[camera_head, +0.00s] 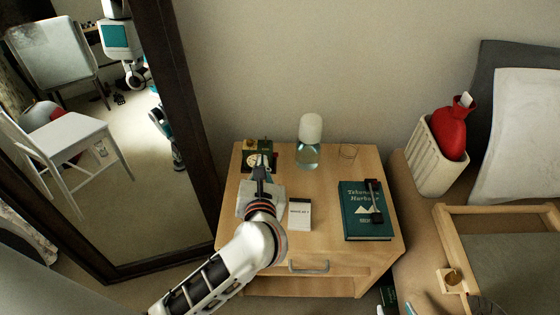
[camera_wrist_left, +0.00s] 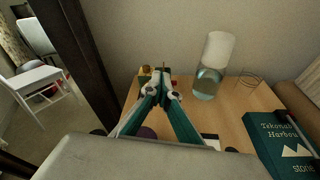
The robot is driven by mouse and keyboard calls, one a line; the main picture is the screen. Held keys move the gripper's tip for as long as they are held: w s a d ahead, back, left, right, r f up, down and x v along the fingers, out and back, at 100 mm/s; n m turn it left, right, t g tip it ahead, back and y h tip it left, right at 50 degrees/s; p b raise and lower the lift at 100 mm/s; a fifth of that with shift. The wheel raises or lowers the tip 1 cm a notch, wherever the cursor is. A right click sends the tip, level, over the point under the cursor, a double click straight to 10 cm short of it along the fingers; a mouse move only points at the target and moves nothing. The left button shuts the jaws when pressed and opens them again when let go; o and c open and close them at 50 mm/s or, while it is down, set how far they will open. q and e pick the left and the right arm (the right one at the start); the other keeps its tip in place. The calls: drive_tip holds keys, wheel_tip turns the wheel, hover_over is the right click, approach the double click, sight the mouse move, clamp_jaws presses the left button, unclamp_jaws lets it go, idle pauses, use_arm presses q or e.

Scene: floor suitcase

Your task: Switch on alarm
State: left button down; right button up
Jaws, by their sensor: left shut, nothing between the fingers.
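The alarm clock (camera_head: 252,161) is a small dark green device with a pale dial, at the back left of the wooden nightstand. My left gripper (camera_head: 261,165) is shut and empty, and its fingertips overlap the clock in the head view. In the left wrist view the clock (camera_wrist_left: 147,73) is partly hidden behind the shut fingertips (camera_wrist_left: 161,85). I cannot tell whether the fingertips touch it. My right gripper is not in view.
A dark-framed mirror (camera_head: 190,130) stands close on the left.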

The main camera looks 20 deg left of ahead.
sight(276, 155)
use_arm(q)
drive_tip(key=d+f+n+g+h+b, duration=0.1)
drive_tip(key=d+f+n+g, duration=0.1)
drive_tip(key=f, duration=0.4)
drive_tip(key=shift+s+d+f+h, duration=0.3)
drive_tip(key=shift+d+h, duration=0.1)
drive_tip(key=shift+d, duration=0.45)
use_arm(e)
drive_tip(key=shift+w+a+f, duration=0.1)
drive_tip(key=shift+w+f, duration=0.15)
drive_tip(key=shift+f, duration=0.25)
